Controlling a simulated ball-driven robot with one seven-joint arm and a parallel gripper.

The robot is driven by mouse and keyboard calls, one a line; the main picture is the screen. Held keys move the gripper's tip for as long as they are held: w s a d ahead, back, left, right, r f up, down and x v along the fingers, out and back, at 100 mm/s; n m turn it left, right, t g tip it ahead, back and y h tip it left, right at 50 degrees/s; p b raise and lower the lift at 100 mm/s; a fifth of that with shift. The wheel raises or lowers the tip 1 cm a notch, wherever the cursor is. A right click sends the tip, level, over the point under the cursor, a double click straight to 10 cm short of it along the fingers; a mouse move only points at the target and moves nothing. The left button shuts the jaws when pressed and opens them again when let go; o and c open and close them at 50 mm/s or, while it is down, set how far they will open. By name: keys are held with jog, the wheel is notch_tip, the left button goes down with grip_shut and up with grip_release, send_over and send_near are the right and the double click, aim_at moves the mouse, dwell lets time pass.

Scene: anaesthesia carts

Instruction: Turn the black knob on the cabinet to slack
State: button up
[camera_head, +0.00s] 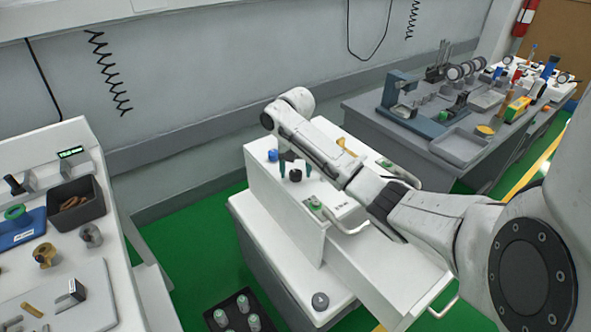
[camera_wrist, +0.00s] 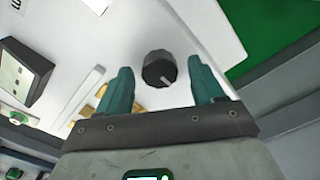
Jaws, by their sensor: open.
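The black knob (camera_wrist: 160,69) is on the white cabinet top, with a pale pointer line on its face. In the wrist view it lies between and a little beyond the two teal fingers of my gripper (camera_wrist: 162,84), which are spread apart and not touching it. In the head view the black knob (camera_head: 296,174) shows on the white cabinet (camera_head: 285,213), close beside my gripper's fingers (camera_head: 289,165). My gripper is open and empty. Any lettering around the knob is too small to read.
A blue knob (camera_head: 273,155) is left of the black knob, and a yellow part (camera_head: 346,146) lies behind my arm. A white rail handle (camera_head: 349,226) stands at the cabinet's front right. Green floor separates the left cart (camera_head: 118,290) and right grey table (camera_head: 405,134).

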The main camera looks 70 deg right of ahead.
jog(key=shift+c, duration=0.3)
jog(key=c, duration=1)
